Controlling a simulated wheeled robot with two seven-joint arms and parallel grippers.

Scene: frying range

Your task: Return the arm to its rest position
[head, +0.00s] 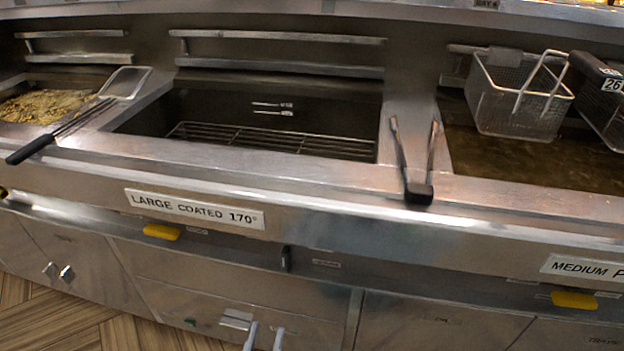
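Two pale fingertips of my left gripper (265,337) poke up at the bottom edge, left of centre, in the head view. They stand apart with nothing between them, low in front of the cabinet doors and below the fryer counter. The rest of that gripper and its arm are out of frame. My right gripper is not in view.
The steel fryer counter (330,180) crosses the view. Tongs (416,190) and a skimmer with a black handle (75,120) lie on it. A wire basket (520,98) sits over the right vat. Yellow handles (162,231) stick out below the front edge.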

